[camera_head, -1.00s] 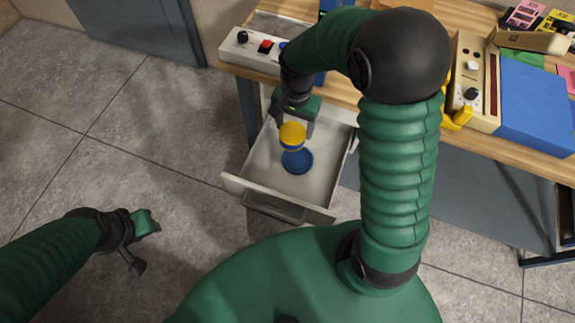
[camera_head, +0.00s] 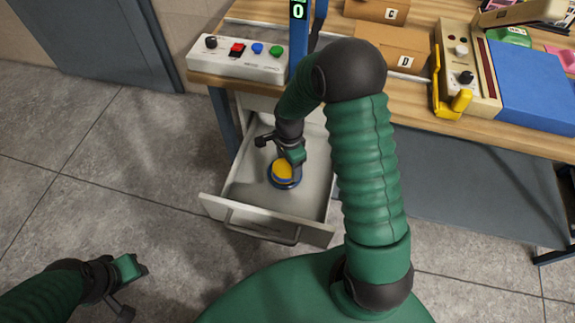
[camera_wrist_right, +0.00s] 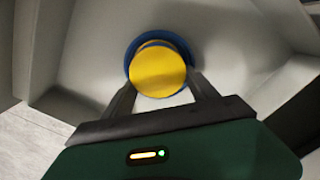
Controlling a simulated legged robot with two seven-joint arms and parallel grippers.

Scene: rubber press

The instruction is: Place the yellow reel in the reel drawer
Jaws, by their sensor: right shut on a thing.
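The yellow reel (camera_head: 282,171) is between the fingers of my right gripper (camera_head: 286,160), inside the open reel drawer (camera_head: 243,192). A round blue piece (camera_head: 296,182) shows beneath and around the yellow reel; I cannot tell whether they touch. In the right wrist view the yellow reel (camera_wrist_right: 158,72) sits at the fingertips, with the blue rim (camera_wrist_right: 133,47) behind it. The gripper is shut on the yellow reel. My left gripper (camera_head: 135,285) is open and empty at the lower left, over the floor.
The drawer is pulled out below the wooden bench (camera_head: 420,110). A white button box (camera_head: 240,60) stands on the bench's left end. Cardboard boxes (camera_head: 393,48), a beige control unit (camera_head: 462,80) with a yellow lever and a blue mat (camera_head: 535,85) lie to the right.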

